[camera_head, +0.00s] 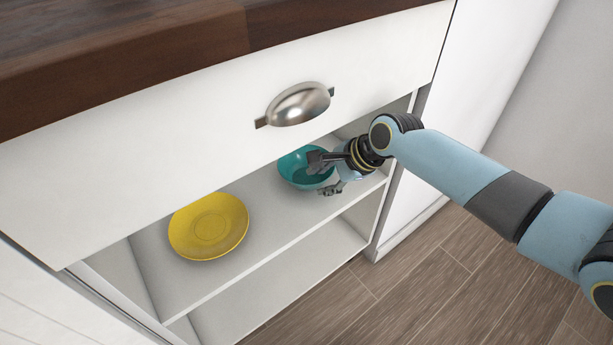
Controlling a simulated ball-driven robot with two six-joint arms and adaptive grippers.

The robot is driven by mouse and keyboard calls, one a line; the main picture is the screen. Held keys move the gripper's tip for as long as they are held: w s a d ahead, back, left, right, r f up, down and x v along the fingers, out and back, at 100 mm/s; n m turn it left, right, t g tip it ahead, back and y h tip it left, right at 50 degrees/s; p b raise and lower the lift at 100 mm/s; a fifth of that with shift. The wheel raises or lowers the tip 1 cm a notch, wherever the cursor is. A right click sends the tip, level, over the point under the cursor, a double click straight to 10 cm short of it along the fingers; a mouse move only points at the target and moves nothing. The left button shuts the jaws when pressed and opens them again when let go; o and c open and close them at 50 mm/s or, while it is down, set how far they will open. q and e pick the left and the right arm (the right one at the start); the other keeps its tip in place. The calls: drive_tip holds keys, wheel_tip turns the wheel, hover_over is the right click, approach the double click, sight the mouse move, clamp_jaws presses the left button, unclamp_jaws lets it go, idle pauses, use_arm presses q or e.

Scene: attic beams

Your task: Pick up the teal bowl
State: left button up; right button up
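The teal bowl (290,172) sits on the white shelf inside the open cabinet, under the drawer front. My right gripper (322,176) reaches in from the right, with one dark finger over the bowl's inside and the other outside its near right rim. The fingers are apart, with the rim between them as seen here. I cannot tell whether they touch the bowl. The gripper covers the bowl's right part. My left gripper is not in view.
A yellow plate (208,226) lies on the same shelf (262,222), left of the bowl. Above is a white drawer front (180,130) with a metal cup handle (298,104) and a dark wooden countertop (120,50). Wooden floor (430,280) lies at the lower right.

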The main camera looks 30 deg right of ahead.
sight(315, 184)
drive_tip(key=b+x, duration=0.1)
drive_tip(key=x, duration=0.2)
drive_tip(key=shift+w+a+f, duration=0.1)
drive_tip(key=shift+w+f, duration=0.05)
drive_tip(key=shift+f, duration=0.15)
drive_tip(key=shift+r, duration=0.1)
drive_tip(key=shift+c, duration=0.2)
clamp_jaws()
